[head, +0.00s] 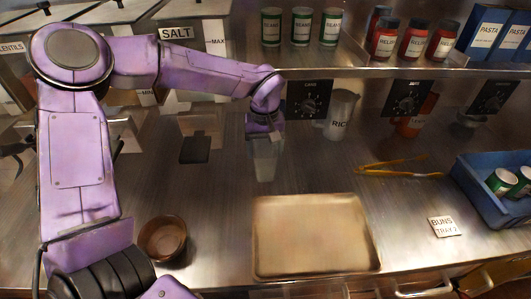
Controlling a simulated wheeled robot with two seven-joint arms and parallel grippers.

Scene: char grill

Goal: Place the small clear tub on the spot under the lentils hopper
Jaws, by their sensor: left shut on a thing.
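The small clear tub (264,164) hangs below my left gripper (264,132) in the head view, near the middle of the counter. My left gripper is shut on it; the fingertips are small and partly hidden by the wrist. I cannot tell whether the tub's base touches the counter. The lentils hopper (11,47) is at the far left, with its label at the picture's edge and its lower part largely hidden behind my left arm. The spot under it is not clearly visible. My right gripper is not in view.
A tan tray (314,237) lies at the front, with a brown bowl (164,239) to its left. The salt hopper (192,48) has a dark pad (195,150) below it. A clear jug (341,116), yellow tongs (397,168) and a blue crate (490,213) are right of the tub.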

